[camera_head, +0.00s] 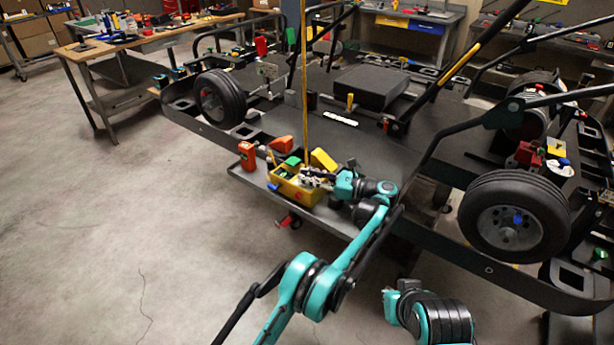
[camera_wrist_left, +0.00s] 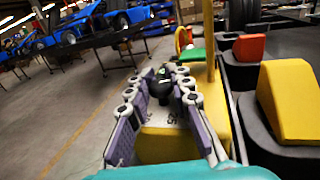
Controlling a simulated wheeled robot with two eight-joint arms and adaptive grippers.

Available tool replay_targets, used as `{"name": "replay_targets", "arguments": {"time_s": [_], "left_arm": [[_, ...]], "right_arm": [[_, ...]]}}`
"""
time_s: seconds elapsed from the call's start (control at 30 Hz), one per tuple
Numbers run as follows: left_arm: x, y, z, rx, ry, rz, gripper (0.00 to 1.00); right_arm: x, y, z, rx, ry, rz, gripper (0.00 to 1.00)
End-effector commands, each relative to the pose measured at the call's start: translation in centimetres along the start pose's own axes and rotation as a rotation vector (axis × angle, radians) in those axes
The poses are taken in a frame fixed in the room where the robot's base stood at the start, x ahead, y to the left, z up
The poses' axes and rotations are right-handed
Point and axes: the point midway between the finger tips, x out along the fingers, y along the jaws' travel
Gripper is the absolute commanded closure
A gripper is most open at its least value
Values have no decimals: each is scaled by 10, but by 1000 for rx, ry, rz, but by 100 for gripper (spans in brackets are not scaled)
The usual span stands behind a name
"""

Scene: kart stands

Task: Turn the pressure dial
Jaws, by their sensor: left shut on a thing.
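A yellow unit (camera_head: 286,190) sits on the grey shelf at the near side of the kart frame. My left gripper (camera_head: 312,176) reaches over this unit from the right. In the left wrist view its two padded fingers (camera_wrist_left: 160,100) stand on both sides of a small dark knob (camera_wrist_left: 161,88), which seems to be the pressure dial, and are shut on it. The yellow body (camera_wrist_left: 165,146) of the unit shows between and below the fingers. The fingers hide part of the knob, and I cannot make out its setting.
An orange-red item (camera_head: 247,156) stands left of the unit, and a yellow wedge (camera_head: 323,159) is close behind it. A thin yellow upright (camera_head: 304,80) rises near the gripper. A wheel (camera_head: 513,217) is at the right. The floor at the left is clear.

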Motion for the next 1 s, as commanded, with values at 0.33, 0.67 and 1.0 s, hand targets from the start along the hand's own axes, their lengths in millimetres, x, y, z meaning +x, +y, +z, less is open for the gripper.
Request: {"name": "replay_targets", "arguments": {"time_s": [0.33, 0.67, 1.0], "left_arm": [[-1, -1, 4, -2, -7, 75, 100], [-1, 0, 4, -2, -6, 84, 100], [-1, 0, 3, -1, -4, 87, 60]], "right_arm": [[2, 0, 2, 0, 0, 0, 100], [2, 0, 2, 0, 0, 0, 100], [2, 0, 2, 0, 0, 0, 100]]}}
